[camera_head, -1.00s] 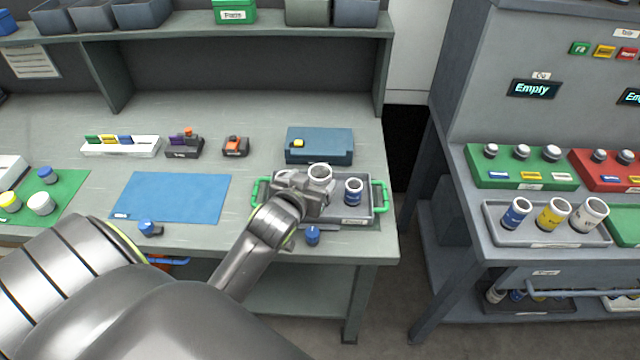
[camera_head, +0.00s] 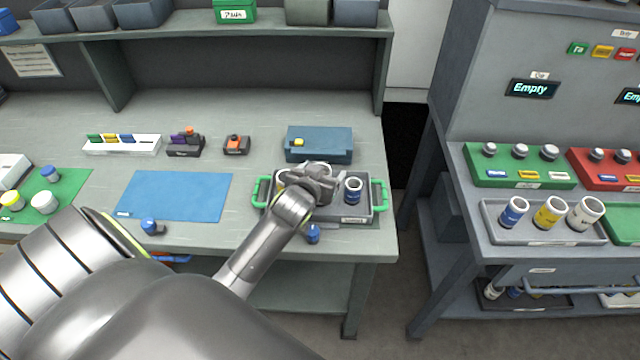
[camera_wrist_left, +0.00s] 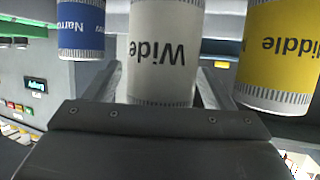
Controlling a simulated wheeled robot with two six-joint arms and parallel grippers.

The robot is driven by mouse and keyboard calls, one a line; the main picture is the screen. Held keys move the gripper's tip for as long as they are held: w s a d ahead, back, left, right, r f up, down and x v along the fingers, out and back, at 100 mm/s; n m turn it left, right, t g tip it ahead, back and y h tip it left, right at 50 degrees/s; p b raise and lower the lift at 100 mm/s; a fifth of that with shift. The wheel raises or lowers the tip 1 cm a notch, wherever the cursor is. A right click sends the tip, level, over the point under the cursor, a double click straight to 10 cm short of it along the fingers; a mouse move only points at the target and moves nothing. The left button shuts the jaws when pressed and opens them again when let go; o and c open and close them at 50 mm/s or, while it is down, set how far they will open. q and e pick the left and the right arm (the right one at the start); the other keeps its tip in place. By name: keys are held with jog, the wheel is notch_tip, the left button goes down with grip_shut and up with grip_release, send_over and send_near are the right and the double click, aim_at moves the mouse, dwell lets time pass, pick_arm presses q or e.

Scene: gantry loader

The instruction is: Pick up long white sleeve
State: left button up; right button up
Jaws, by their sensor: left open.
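A white sleeve lettered "Wide" (camera_wrist_left: 163,50) stands between the fingers of my left gripper (camera_wrist_left: 159,84) in the left wrist view. The fingers are open, one on each side of it; contact cannot be told. In the head view my left gripper (camera_head: 318,184) is over the grey tray with green handles (camera_head: 357,217) and hides most of this sleeve. A blue sleeve (camera_head: 353,190) stands in the tray to its right and also shows in the wrist view (camera_wrist_left: 80,28). A yellow sleeve lettered "Middle" (camera_wrist_left: 281,55) is on the other side. My right gripper is not in view.
A blue-grey box (camera_head: 319,145) sits behind the tray. A small blue part (camera_head: 313,234) lies at its front edge. A blue mat (camera_head: 175,196) is left of it. At right, a loader tray (camera_head: 546,238) holds blue, yellow and white sleeves.

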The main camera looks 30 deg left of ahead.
pick_arm(q)
jog(key=shift+c, duration=0.5)
jog(key=shift+r, duration=0.1)
jog(key=c, duration=1.4)
